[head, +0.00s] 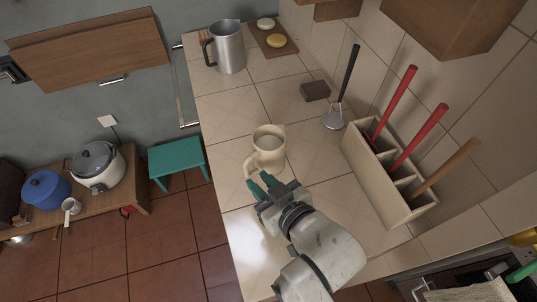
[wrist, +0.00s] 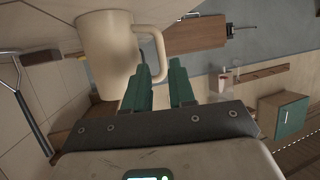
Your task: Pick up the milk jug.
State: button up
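A cream jug (head: 268,152) with a spout and a side handle stands upright on the tiled counter, just beyond my gripper (head: 263,185). Its handle points left toward the front of the counter. In the wrist view the jug (wrist: 106,52) is at the upper left, turned over by the camera's tilt. My gripper (wrist: 160,72) has its two green fingers apart, and the outer part of the handle lines up with the gap between them. I cannot tell whether the handle touches a finger. A metal pitcher (head: 229,50) stands farther back on the counter.
A cream utensil holder (head: 375,185) with red- and wooden-handled tools is to the right. A dark-handled ladle (head: 334,118) and a brown block (head: 315,91) are behind the jug. A board (head: 268,36) with two round items lies at the back. Counter left of the jug is clear.

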aim_at(247, 171)
jog(key=shift+p+x, duration=0.5)
jog(key=shift+x, duration=3.85)
jog(key=shift+s+f, duration=0.1)
jog(key=shift+c, duration=0.2)
grip_shut()
